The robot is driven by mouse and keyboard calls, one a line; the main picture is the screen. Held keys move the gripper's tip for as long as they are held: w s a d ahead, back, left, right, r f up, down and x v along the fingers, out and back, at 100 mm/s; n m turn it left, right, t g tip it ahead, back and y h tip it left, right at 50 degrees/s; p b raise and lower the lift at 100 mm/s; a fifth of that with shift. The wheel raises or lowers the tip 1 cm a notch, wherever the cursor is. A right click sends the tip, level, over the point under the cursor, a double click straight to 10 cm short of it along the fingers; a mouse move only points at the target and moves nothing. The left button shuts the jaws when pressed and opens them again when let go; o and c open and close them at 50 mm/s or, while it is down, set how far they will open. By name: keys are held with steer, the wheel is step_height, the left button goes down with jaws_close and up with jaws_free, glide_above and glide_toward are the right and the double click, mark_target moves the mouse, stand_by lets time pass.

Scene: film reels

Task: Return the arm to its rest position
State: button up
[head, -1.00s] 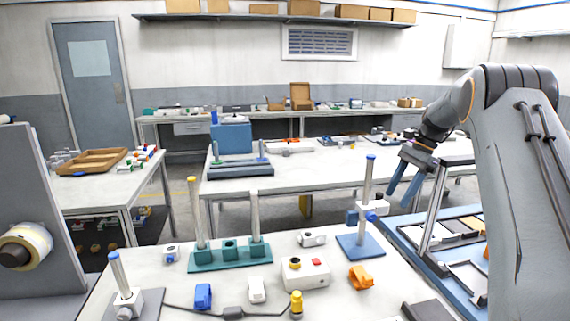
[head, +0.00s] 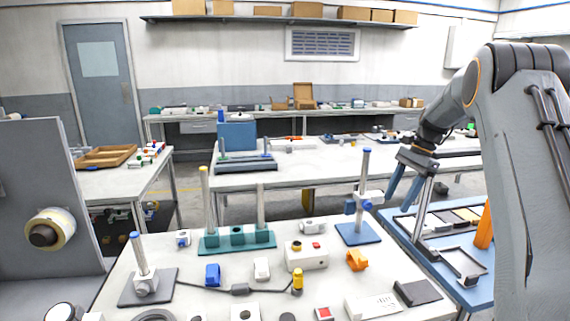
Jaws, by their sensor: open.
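Nothing is between the fingers. It appears in front of the far tables and near the blue stand (head: 358,233) with its upright metal post and white clamp. I cannot tell its exact distance from the post. My arm covers the right edge of the picture.
The near white table (head: 200,285) holds a teal base (head: 237,239) with posts, a white box (head: 306,256), an orange part (head: 356,260) and a clamp stand (head: 142,270). A blue-framed tray (head: 470,285) stands at the right. A film reel (head: 50,230) is at the left.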

steer(key=s+a+f+n+h, duration=0.1)
steer(key=s+a+n, duration=0.4)
steer(key=s, duration=0.6)
steer(key=s+a+f+n+t+h, duration=0.1)
steer(key=s+a+f+n, duration=0.2)
steer(key=s, duration=0.9)
steer(key=s+a+f+n+t+h, duration=0.1)
steer(key=s+a+f+n+h, duration=0.1)
steer(key=s+a+n, duration=0.4)
steer(key=s+a+f, duration=0.1)
steer(key=s, duration=0.4)
steer(key=shift+s+a+n, duration=0.3)
steer(key=shift+s, duration=0.05)
steer(key=shift+r, duration=0.1)
steer(key=shift+c, duration=0.4)
